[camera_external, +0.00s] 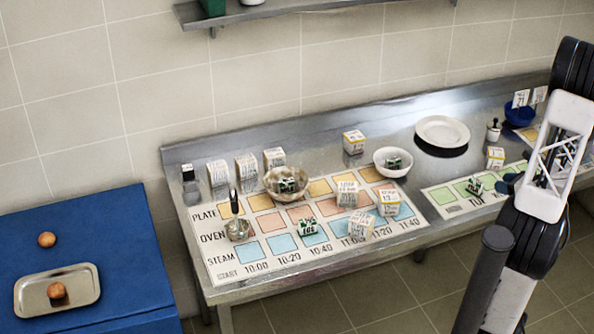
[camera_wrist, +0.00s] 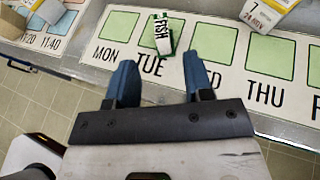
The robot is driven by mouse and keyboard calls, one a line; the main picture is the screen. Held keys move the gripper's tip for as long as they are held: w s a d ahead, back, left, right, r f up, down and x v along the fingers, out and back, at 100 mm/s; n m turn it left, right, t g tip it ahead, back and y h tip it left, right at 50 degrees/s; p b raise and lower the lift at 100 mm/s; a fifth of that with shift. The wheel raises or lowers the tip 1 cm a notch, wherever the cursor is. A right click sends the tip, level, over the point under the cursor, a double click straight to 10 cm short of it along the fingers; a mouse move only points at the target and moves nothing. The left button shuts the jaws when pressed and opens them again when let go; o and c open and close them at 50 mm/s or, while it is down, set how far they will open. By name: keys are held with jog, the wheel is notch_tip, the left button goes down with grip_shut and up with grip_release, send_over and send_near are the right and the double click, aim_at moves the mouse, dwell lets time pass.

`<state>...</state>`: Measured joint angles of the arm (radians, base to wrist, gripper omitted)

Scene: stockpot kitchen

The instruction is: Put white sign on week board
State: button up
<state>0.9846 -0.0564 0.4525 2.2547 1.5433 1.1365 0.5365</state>
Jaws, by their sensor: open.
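The week board (camera_external: 443,196) is a white mat with green squares on the right of the steel counter. In the wrist view the week board (camera_wrist: 117,25) shows MON, TUE, WED and THU. A white and green block (camera_wrist: 161,33) marked FISH lies at the TUE square. Two small white signs (camera_external: 520,98) stand at the blue bowl at the back right; I cannot tell which sign the task means. My gripper (camera_wrist: 160,82) is open and empty, with blue fingers near the board's front edge by TUE and WED. My arm hides part of the board.
A time board (camera_external: 215,258) on the left carries several cartons, a metal bowl (camera_external: 273,188) and a ladle (camera_external: 237,228). A white bowl (camera_external: 393,160) and plate (camera_external: 442,131) stand behind. A carton (camera_external: 495,157) stands behind the week board. A dark pepper mill (camera_external: 493,131) is near it.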

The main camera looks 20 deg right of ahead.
dwell(0.6)
jog(key=s+a+r+n+g+y, duration=0.1)
jog(key=a+r+n+g, duration=0.3)
jog(key=a+n, duration=0.5)
jog(key=a+r+n+g+y, duration=0.1)
jog(key=a+r+n+g, duration=0.35)
jog(key=a, duration=0.95)
jog(key=s+a+r+n+g+h, duration=0.1)
jog(key=s+a+r+n+h, duration=0.6)
jog(key=n, duration=1)
jog(key=s+a+r, duration=0.2)
jog(key=s+a, duration=0.2)
jog(key=s, duration=0.1)
jog(key=shift+a+r+n, duration=0.25)
jog(key=shift+r+n, duration=0.05)
jog(key=shift+n, duration=0.05)
